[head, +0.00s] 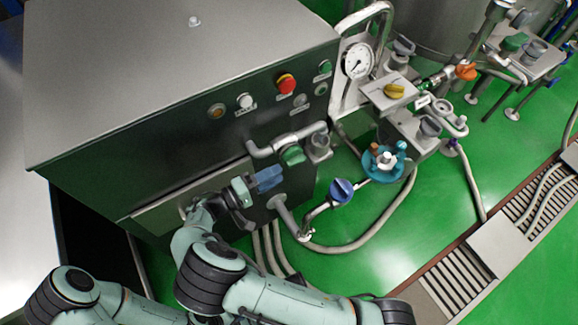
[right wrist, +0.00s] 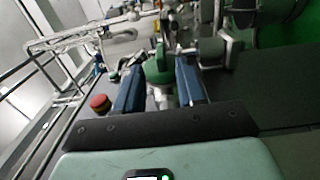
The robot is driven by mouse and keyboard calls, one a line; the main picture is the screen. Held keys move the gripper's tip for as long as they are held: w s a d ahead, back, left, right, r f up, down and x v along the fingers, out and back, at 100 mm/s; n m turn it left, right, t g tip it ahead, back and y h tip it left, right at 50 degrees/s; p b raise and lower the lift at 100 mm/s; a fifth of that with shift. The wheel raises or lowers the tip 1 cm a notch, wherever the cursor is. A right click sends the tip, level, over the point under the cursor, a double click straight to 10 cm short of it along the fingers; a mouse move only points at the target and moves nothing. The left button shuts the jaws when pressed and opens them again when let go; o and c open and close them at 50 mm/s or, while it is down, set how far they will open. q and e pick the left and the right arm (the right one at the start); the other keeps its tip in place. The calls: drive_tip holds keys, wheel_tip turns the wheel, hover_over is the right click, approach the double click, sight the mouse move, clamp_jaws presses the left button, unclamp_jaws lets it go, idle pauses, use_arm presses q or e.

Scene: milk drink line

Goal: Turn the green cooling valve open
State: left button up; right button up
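The green valve handle (head: 292,155) sits on a pipe at the front face of the steel cabinet, left of a grey fitting. My right gripper (head: 276,176) is just to the left of it and a little lower in the head view, with its blue fingers pointing toward it. In the right wrist view the fingers (right wrist: 158,66) are spread apart, and the green handle (right wrist: 155,72) shows ahead between them. I cannot tell whether either finger touches it. My left gripper is out of view; only part of my left arm shows at the lower left.
The steel cabinet (head: 150,75) carries a red emergency button (head: 286,83) and small buttons above the valve. A blue valve (head: 341,190) and a teal handwheel (head: 384,162) stand to the right. Green floor (head: 440,200) is open at right.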

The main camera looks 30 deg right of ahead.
drive_tip(key=a, duration=0.6)
drive_tip(key=shift+s, duration=0.25)
